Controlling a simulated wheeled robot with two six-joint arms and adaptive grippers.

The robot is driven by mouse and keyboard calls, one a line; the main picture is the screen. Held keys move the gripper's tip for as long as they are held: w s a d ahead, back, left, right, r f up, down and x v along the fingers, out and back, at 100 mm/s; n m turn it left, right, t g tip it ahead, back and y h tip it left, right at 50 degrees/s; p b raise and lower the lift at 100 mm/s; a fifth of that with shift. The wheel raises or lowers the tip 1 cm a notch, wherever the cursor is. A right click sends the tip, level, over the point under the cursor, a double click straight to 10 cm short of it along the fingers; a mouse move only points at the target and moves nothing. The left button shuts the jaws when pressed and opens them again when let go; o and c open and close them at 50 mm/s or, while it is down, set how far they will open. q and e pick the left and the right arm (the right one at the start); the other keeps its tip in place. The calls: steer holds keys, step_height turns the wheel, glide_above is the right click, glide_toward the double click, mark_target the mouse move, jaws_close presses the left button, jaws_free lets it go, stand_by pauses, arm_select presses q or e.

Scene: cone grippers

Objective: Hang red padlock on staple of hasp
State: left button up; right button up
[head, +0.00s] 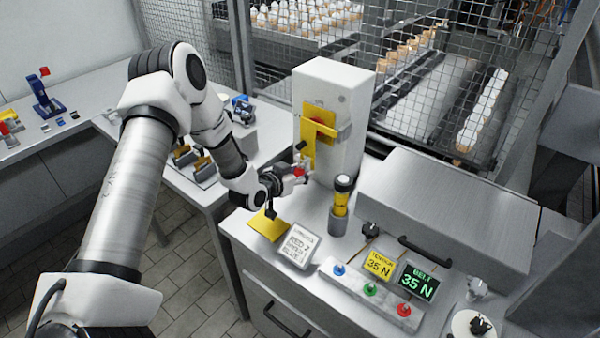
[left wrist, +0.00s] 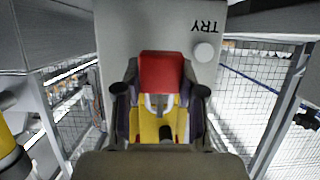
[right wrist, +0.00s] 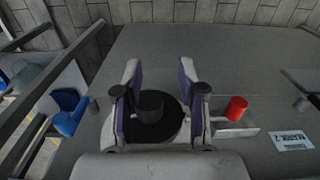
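The red padlock (head: 299,171) is between the fingers of my left gripper (head: 293,175). In the left wrist view its red body (left wrist: 162,72) sits between the two fingertips, and its pale shackle (left wrist: 148,104) shows against the yellow hasp (left wrist: 147,125). That view is upside down. In the head view the yellow hasp (head: 308,148) is on the front of a white cabinet, and the padlock is just below its lower end. I cannot tell whether the shackle touches the staple. My right gripper (right wrist: 158,90) is open above a dark round knob (right wrist: 150,104).
The white cabinet (head: 345,105) stands on the counter. A yellow-and-black cylinder (head: 341,197) stands close to my left gripper. A yellow plate (head: 267,225), a text sign (head: 298,247) and a coloured button panel (head: 370,290) are nearer the front. A red cylinder (right wrist: 237,108) is beside my right gripper.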

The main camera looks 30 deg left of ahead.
arm_select(q)
steer(key=o, duration=0.4)
steer(key=shift+w+f, duration=0.1)
steer(key=shift+w, duration=0.05)
steer(key=shift+c, duration=0.2)
steer(key=shift+w+f, duration=0.2)
steer(key=shift+w, duration=0.1)
steer(key=v, duration=1.2)
steer(key=shift+r, duration=0.1)
